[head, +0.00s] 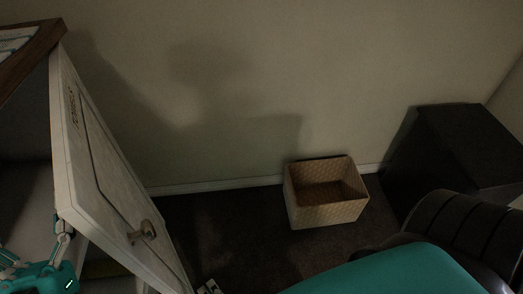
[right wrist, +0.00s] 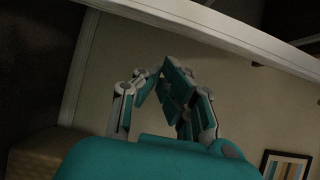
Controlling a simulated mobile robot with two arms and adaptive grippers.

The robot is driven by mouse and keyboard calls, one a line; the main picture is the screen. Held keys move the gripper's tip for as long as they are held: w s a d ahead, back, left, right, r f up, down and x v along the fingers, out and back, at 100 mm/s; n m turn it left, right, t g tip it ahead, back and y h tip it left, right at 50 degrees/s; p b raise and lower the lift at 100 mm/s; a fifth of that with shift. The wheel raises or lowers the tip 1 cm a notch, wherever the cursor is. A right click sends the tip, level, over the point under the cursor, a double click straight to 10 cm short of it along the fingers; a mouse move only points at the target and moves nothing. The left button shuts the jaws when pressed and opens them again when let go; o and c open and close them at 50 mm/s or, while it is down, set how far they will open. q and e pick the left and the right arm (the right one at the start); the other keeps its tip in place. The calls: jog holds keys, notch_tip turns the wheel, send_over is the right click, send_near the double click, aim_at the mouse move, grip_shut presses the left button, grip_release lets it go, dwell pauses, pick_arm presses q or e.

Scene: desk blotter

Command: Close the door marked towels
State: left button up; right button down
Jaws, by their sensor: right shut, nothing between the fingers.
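The white door marked towels (head: 115,185) stands open at the left of the head view, its lettered face turned right and its round knob (head: 146,230) near the lower edge. In the right wrist view, a pale strip (right wrist: 225,32) across the top looks like the door. My right gripper (right wrist: 163,80) is shut and empty, fingertips together, to the door's right; only a small piece shows at the head view's bottom edge. My left gripper (head: 38,250) has its fingers spread and empty, at the lower left beside the door's inner side.
The cabinet's brown top (head: 28,52) is at the upper left. A woven basket (head: 326,193) and a black box-shaped thing (head: 455,150) stand on the dark floor by the wall. Floor between door and basket is clear. A framed picture (right wrist: 286,165) hangs on the wall.

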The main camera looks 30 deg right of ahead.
jog(key=shift+a, duration=0.35)
jog(key=shift+r, duration=0.1)
dwell(0.4)
